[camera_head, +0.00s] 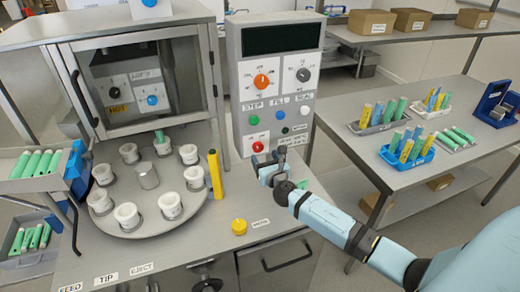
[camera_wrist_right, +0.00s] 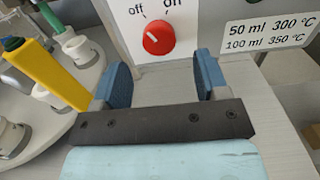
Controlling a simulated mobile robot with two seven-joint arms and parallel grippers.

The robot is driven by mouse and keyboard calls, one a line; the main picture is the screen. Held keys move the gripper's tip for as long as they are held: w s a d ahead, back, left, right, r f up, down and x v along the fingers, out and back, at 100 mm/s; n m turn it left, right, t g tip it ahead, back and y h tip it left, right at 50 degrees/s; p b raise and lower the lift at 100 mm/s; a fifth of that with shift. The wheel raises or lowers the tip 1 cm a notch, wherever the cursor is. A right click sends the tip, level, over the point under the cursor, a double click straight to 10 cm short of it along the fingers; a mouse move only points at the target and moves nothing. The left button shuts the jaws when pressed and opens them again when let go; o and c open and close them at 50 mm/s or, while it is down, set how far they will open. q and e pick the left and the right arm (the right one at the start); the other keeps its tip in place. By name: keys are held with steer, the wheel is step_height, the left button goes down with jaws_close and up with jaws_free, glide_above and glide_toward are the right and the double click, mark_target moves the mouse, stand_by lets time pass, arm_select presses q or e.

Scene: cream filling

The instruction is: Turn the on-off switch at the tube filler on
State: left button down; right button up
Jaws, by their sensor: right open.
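The tube filler (camera_head: 243,62) stands behind the round turntable, with a tall control panel on its right. The on-off switch is a red knob (camera_wrist_right: 158,38) low on the panel, with "off" at its upper left and "on" at its upper right in the right wrist view. Its white pointer mark leans to the upper left, toward "off". It also shows in the head view (camera_head: 258,147). My right gripper (camera_wrist_right: 162,72) is open and empty, just in front of and below the knob, with the knob lying between the line of its fingers. My left gripper is not in view.
A yellow post (camera_head: 215,174) stands left of the panel, near the turntable (camera_head: 150,222). A yellow button (camera_head: 239,226) sits on the front bench surface. A side table (camera_head: 375,151) on the right holds racks of tubes. Bare bench lies around my right gripper.

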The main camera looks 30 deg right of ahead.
mark_target(259, 149)
steer(key=x, duration=0.5)
steer(key=c, duration=0.9)
